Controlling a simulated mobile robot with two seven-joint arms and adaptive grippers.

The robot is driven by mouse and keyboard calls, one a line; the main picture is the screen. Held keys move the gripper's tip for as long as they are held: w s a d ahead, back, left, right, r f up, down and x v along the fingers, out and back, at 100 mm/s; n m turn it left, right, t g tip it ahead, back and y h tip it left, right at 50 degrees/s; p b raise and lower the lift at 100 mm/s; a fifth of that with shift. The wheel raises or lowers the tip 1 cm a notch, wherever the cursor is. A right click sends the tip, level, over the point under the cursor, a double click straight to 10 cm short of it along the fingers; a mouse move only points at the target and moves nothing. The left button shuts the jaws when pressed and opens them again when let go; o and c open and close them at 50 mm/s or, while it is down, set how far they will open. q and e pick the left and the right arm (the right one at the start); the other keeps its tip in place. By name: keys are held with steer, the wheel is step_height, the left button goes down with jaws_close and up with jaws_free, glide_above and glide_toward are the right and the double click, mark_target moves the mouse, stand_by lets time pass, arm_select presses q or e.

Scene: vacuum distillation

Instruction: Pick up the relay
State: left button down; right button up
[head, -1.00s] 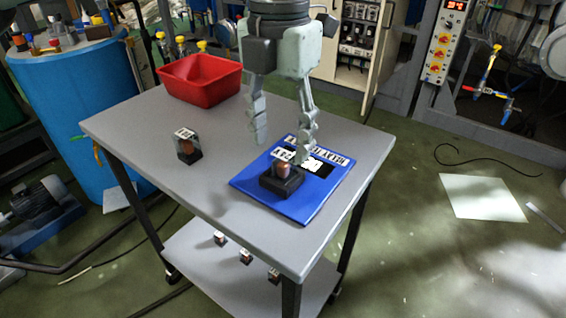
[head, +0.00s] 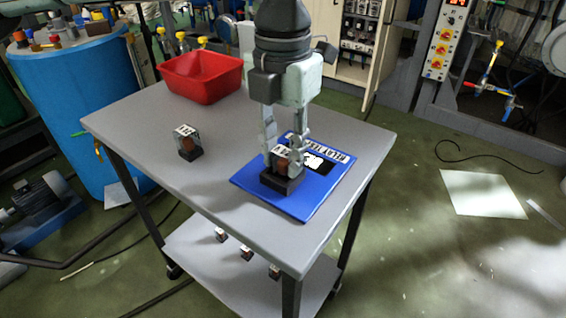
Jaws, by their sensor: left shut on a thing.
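A relay (head: 283,165) with a pale printed label and a brown core sits upright in a black socket (head: 280,183) on the blue test board (head: 310,207). My left gripper (head: 284,152) reaches down from above and is shut on this relay, one finger on each side. The fingers partly hide the relay and the board's white lettering. A second, similar relay (head: 187,143) stands on the grey table to the left of the board. My right gripper is not in view.
A red bin (head: 203,80) stands at the back of the grey cart's top (head: 140,130). Several small relays (head: 246,253) lie on the lower shelf (head: 215,275). The tabletop between the bin and the board is clear. A blue drum (head: 75,110) stands beside the cart.

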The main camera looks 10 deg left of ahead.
mark_target(284, 151)
arm_select(q)
steer(key=shift+r, duration=0.15)
step_height(284, 151, up, 4)
steer(key=shift+w+f, duration=0.1)
steer(key=s+a+r+b, duration=0.1)
steer(key=s+a+r, duration=0.5)
steer(key=s, duration=0.4)
steer(key=shift+r, duration=0.5)
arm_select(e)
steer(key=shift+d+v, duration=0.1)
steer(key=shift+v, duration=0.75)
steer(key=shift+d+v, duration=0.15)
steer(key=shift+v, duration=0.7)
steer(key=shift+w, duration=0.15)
